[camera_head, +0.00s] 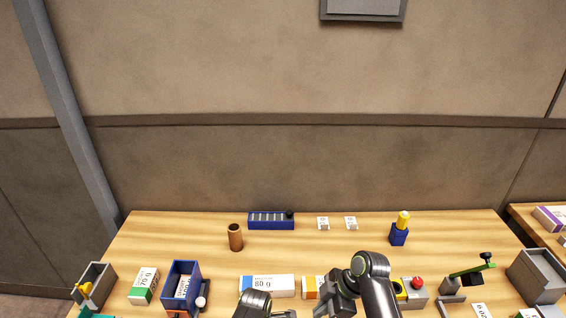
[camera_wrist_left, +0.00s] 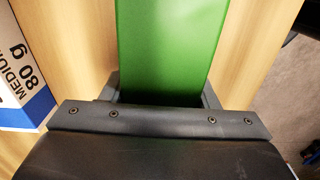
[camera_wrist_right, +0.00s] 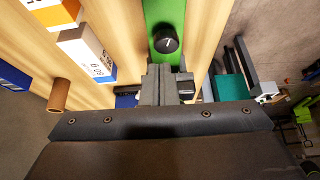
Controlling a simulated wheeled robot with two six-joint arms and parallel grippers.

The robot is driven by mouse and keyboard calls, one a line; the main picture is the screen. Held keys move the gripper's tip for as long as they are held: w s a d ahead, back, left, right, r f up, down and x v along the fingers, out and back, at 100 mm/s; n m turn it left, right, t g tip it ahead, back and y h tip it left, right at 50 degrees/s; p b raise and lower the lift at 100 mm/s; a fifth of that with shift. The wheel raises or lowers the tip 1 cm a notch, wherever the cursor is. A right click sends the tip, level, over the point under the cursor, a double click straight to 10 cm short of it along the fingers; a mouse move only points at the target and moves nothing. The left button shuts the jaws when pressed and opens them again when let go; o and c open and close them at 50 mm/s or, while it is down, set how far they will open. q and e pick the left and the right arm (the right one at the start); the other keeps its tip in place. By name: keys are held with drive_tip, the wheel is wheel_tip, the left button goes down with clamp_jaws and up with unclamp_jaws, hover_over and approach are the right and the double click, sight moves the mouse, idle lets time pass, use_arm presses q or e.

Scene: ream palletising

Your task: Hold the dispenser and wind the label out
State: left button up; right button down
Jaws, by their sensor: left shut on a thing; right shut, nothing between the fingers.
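A green body, which I take to be the dispenser, fills the upper middle of the left wrist view (camera_wrist_left: 168,45). My left gripper (camera_wrist_left: 160,98) is shut on it, one finger at each side. In the right wrist view a green strip-like body (camera_wrist_right: 164,14) with a round black knob (camera_wrist_right: 165,40) lies just beyond my right gripper (camera_wrist_right: 164,72). My right gripper is shut and empty, its fingertips close to the knob; I cannot tell whether they touch. No wound-out label can be made out. In the head view the arms and the lower picture edge hide this spot.
On the wooden table are a white 80 g ream (camera_head: 266,285), a blue bin (camera_head: 183,270), a brown cup (camera_head: 236,238), a blue rack (camera_head: 271,221), a blue-and-yellow bottle (camera_head: 399,232), a red button box (camera_head: 416,296) and a grey tray (camera_head: 541,276).

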drive_tip(key=shift+w+f, duration=0.15)
drive_tip(key=shift+f, duration=1.6)
drive_tip(key=shift+w+f, duration=0.15)
drive_tip(key=shift+f, duration=1.55)
drive_tip(key=shift+s+a, duration=0.15)
drive_tip(key=shift+a, duration=0.15)
drive_tip(key=shift+s, duration=1)
drive_tip(key=shift+s+a, duration=0.15)
drive_tip(key=shift+s, duration=0.15)
